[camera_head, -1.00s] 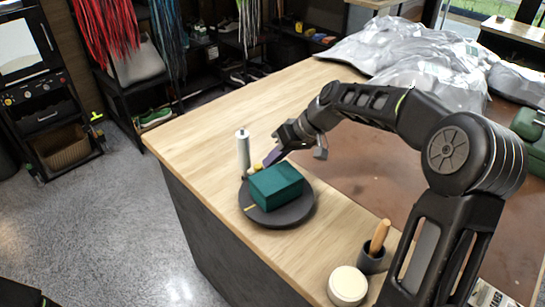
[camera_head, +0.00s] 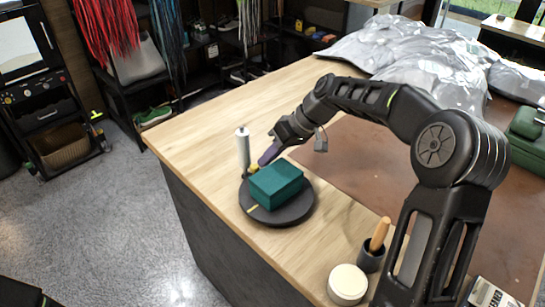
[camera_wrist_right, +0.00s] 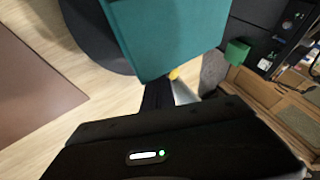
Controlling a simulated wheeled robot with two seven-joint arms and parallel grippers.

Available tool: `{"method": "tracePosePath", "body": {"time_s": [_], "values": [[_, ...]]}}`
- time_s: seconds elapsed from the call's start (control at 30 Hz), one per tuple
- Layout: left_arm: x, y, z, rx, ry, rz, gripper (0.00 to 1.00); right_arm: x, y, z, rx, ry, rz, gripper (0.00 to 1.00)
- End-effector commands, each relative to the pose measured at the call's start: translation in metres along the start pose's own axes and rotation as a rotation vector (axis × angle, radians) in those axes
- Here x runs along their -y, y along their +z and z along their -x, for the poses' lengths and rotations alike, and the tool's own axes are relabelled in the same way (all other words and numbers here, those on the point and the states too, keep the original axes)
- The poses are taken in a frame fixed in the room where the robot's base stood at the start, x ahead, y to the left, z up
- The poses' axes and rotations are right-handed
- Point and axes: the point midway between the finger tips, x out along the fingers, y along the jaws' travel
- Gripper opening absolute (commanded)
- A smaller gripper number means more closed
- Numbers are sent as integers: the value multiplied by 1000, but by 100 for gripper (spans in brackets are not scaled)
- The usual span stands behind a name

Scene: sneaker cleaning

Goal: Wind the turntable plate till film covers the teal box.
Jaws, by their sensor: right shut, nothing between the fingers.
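The teal box (camera_head: 276,182) sits on the dark round turntable plate (camera_head: 293,212), which rests on the wooden bench top. The box also fills the top of the right wrist view (camera_wrist_right: 170,30). A pale upright roll of film (camera_head: 243,152) stands behind the plate at its left. A small yellow piece (camera_head: 254,169) shows between the roll and the box. My right gripper (camera_head: 264,162) is shut and empty at the back edge of the plate, close to the yellow piece. I cannot tell whether it touches the plate. No film is visible over the box. My left gripper is not in view.
A dark cup with a wooden-handled tool (camera_head: 372,256) and a round cream tin (camera_head: 347,284) stand at the bench's front. Crumpled silver sheeting (camera_head: 425,55) lies at the back.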

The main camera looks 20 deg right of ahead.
Motion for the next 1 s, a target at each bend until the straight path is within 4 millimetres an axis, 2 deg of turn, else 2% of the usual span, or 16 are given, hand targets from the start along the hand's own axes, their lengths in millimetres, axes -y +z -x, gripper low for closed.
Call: {"method": "tracePosePath", "body": {"time_s": [0.23,0.5,1.0], "values": [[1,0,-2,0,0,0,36,7,-3,-6,50,-51,99,0],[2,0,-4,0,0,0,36,16,-3,-10,49,-48,94,0],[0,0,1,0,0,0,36,34,-3,-18,153,-153,299,0]]}}
